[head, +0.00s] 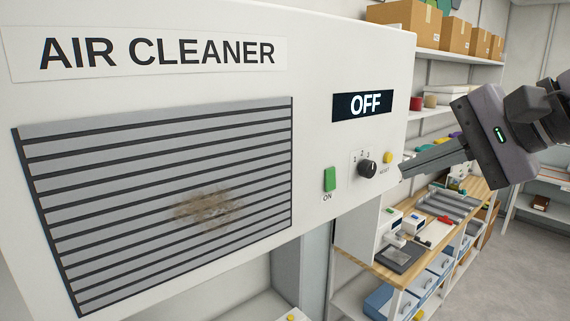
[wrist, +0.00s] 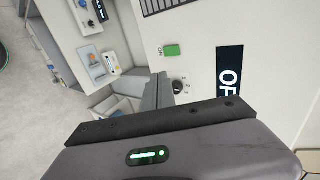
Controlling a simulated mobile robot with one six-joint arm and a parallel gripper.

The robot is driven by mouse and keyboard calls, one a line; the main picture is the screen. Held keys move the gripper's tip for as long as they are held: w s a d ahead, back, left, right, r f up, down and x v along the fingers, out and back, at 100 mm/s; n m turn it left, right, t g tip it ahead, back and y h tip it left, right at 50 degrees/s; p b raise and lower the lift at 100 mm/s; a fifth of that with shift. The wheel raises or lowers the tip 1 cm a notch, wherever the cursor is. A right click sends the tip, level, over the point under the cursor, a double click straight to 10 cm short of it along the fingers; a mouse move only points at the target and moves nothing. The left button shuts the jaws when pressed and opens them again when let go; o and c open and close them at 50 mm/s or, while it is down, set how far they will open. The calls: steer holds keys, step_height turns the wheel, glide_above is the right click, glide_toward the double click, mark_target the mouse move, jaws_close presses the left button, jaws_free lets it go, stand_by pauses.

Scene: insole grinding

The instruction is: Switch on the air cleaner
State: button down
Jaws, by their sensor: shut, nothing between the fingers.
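The air cleaner (head: 200,78) is a large white box on the left in the head view, with a grey louvred grille. Its display (head: 363,105) reads OFF. A green ON button (head: 330,180) sits below and left of the display; it also shows in the wrist view (wrist: 172,50). A black dial (head: 367,168) and a yellow reset button (head: 388,157) are to its right. My gripper (head: 404,173) is shut and empty, to the right of the dial near the panel's right edge. In the wrist view its fingers (wrist: 158,86) point toward the panel, with the green button beyond and right of them.
A brown dusty patch (head: 210,208) marks the grille (head: 100,190). Behind on the right stand a wooden workbench (head: 385,268) with small devices and trays, and shelves with cardboard boxes (head: 410,22). The space directly in front of the green button looks clear.

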glide_toward(332, 187)
step_height(332, 187, down, 3)
steer(key=w+a, duration=0.1)
steer(key=w+a+p, duration=0.1)
steer(key=w, duration=0.1)
steer(key=shift+w+a+f, duration=0.2)
steer(key=shift+w+a, duration=0.05)
steer(key=shift+w+a+f, duration=0.1)
steer(key=shift+w+a, duration=0.2)
